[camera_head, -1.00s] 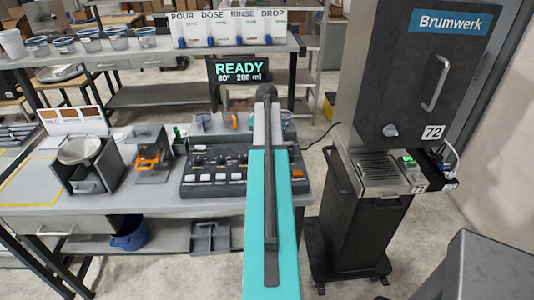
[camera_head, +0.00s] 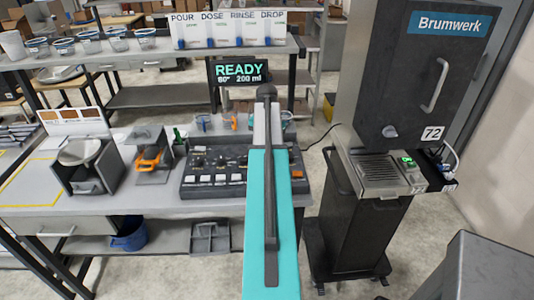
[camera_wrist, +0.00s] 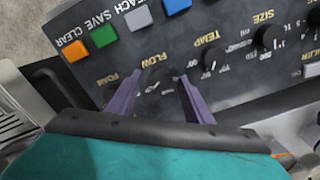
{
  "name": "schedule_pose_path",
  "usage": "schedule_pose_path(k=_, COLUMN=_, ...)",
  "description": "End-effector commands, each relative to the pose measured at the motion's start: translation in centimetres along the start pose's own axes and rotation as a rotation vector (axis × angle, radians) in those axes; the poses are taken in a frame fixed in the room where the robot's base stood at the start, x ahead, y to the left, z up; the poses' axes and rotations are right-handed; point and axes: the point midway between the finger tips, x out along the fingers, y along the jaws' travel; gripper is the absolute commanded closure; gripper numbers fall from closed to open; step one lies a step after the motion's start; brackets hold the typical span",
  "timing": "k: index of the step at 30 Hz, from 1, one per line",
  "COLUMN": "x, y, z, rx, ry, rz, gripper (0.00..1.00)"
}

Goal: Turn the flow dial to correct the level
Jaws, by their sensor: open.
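The control panel (camera_head: 213,178) lies on the bench, partly covered by my arm in the head view. In the wrist view its dark face shows several labelled dials. The flow dial (camera_wrist: 160,77), under the FLOW label, sits between the two purple fingertips of my gripper (camera_wrist: 154,80). The fingers are open, one on each side of the dial; I cannot tell if either touches it. The dial's pointer is too dark to read. The temp dial (camera_wrist: 211,60) and size dial (camera_wrist: 268,37) are to the right. The display (camera_head: 238,72) reads READY with 200 ml below.
Orange, green, grey and blue buttons (camera_wrist: 105,36) line the panel's edge near the fingers. The tall Brumwerk machine (camera_head: 405,80) stands right of the bench. A scale (camera_head: 83,165) and an orange-handled device (camera_head: 150,157) stand left of the panel. Cups line the shelf behind.

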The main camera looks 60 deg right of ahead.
Motion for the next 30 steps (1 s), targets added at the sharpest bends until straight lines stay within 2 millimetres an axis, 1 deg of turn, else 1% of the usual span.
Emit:
schedule_pose_path(k=1, x=-0.6, y=0.0, z=0.0, rx=0.000, ry=0.000, rz=0.000, gripper=0.54)
schedule_pose_path(k=5, x=-1.8, y=0.0, z=0.0, rx=0.000, ry=0.001, rz=0.000, gripper=0.54)
schedule_pose_path(k=24, x=-9.3, y=0.0, z=-0.1, rx=0.001, ry=0.001, rz=-0.001, gripper=0.54)
schedule_pose_path(k=30, x=-11.5, y=0.0, z=-0.1, rx=0.001, ry=0.001, rz=0.000, gripper=0.54)
